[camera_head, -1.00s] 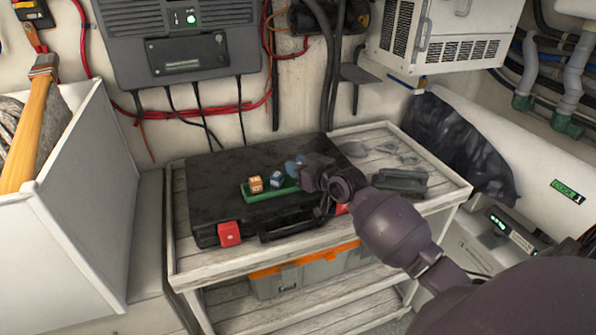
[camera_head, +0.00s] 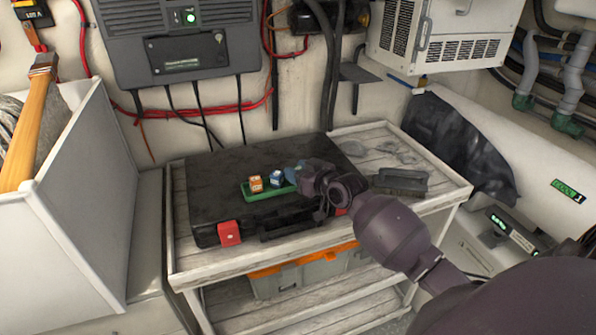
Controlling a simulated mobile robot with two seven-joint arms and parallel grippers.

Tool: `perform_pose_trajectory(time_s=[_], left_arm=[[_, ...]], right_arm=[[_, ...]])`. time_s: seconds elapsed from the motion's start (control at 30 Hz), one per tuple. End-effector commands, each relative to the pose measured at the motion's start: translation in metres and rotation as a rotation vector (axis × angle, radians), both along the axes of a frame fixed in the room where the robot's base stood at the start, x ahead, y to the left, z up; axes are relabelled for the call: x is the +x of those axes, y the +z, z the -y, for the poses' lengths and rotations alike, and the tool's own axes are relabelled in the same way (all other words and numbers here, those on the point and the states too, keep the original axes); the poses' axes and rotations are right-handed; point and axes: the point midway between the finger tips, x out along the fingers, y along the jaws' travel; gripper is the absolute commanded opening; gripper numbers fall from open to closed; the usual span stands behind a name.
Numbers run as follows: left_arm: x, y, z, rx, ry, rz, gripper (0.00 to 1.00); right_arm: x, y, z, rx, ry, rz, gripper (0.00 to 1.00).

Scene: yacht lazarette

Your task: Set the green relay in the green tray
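The green tray (camera_head: 268,194) lies on top of a black case on the wooden cart. An orange relay (camera_head: 256,184) and a blue relay (camera_head: 277,179) sit in its left and middle parts. My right gripper (camera_head: 300,178) is over the tray's right end. A small dark blue piece (camera_head: 290,174) shows at its tip; I cannot tell whether it is a held thing or part of the gripper. I see no green relay; the gripper hides the tray's right end. Whether the fingers are open or shut does not show. My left gripper is out of view.
The black case (camera_head: 215,178) has red latches and covers the cart's left part. A dark grey holder (camera_head: 400,181) and flat grey pieces lie on the cart's slats at right. Cables hang on the wall behind. A white bin wall (camera_head: 85,205) stands at left.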

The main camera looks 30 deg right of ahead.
Motion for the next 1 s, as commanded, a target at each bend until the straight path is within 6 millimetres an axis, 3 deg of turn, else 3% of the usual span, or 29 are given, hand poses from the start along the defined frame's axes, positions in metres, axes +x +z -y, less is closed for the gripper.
perform_pose_trajectory(time_s=[0.17, 0.6, 0.87, 1.0], left_arm=[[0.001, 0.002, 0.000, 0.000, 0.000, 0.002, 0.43], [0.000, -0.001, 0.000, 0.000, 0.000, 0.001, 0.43], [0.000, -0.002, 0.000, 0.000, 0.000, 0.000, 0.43], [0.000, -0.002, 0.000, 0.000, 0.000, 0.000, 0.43]], right_arm=[[-0.014, 0.005, 0.003, -0.001, 0.000, 0.000, 0.40], [-0.090, 0.021, 0.015, -0.001, 0.000, -0.001, 0.40], [-0.113, 0.026, 0.019, -0.001, 0.000, 0.001, 0.40], [-0.127, 0.005, 0.013, -0.002, -0.014, -0.028, 0.40]])
